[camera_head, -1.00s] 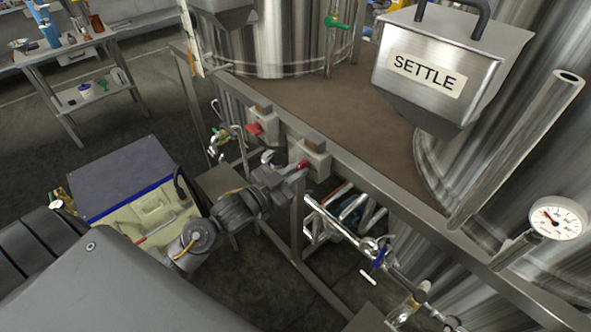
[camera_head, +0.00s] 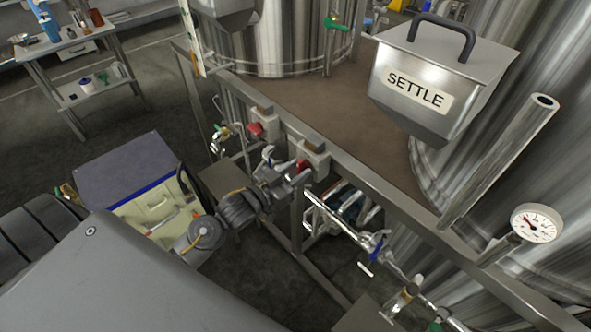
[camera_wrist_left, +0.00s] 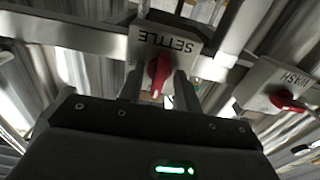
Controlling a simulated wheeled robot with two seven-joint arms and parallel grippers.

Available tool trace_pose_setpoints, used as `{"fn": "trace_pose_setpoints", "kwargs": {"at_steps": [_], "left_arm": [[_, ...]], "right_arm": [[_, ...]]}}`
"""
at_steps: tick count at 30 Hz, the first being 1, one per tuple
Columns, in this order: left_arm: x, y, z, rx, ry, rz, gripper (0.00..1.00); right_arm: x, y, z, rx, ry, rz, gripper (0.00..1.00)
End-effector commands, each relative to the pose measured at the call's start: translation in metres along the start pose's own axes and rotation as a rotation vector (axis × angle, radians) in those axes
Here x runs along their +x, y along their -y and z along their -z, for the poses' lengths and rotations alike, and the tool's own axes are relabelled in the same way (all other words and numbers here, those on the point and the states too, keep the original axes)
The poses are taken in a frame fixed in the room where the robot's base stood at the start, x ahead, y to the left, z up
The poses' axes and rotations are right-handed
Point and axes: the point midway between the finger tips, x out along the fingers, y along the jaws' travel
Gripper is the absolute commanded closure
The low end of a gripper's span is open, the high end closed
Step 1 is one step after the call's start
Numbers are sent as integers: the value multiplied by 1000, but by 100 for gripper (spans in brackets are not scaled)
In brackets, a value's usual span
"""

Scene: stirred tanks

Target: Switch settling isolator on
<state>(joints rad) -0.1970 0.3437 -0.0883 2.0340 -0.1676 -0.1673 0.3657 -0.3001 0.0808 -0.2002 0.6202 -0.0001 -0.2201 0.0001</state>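The settling isolator is a light grey box (camera_head: 312,157) with a red rotary handle (camera_head: 302,166) on the rail under the tank deck. In the left wrist view, its plate (camera_wrist_left: 188,45) reads SETTLE upside down, with the red handle (camera_wrist_left: 158,72) below the lettering. My left gripper (camera_head: 286,170) is at the front of this box. In the left wrist view, my left gripper (camera_wrist_left: 159,88) has its two fingers apart, one on each side of the handle. Gaps show beside the handle, and firm contact cannot be seen. My right gripper is out of view.
A second isolator box (camera_head: 265,120), labelled WASH in the left wrist view (camera_wrist_left: 268,85), sits beside it on the rail. Pipes and a blue-handled valve (camera_head: 376,245) lie below right. A hopper marked SETTLE (camera_head: 425,85) stands above the deck.

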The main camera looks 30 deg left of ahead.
Motion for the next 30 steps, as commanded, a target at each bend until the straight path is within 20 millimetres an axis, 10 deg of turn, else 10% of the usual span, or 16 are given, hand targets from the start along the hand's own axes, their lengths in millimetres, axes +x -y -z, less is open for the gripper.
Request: {"fn": "trace_pose_setpoints", "kwargs": {"at_steps": [30], "left_arm": [[-108, 0, 0, 0, -1, 0, 66]], "right_arm": [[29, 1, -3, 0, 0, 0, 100]]}}
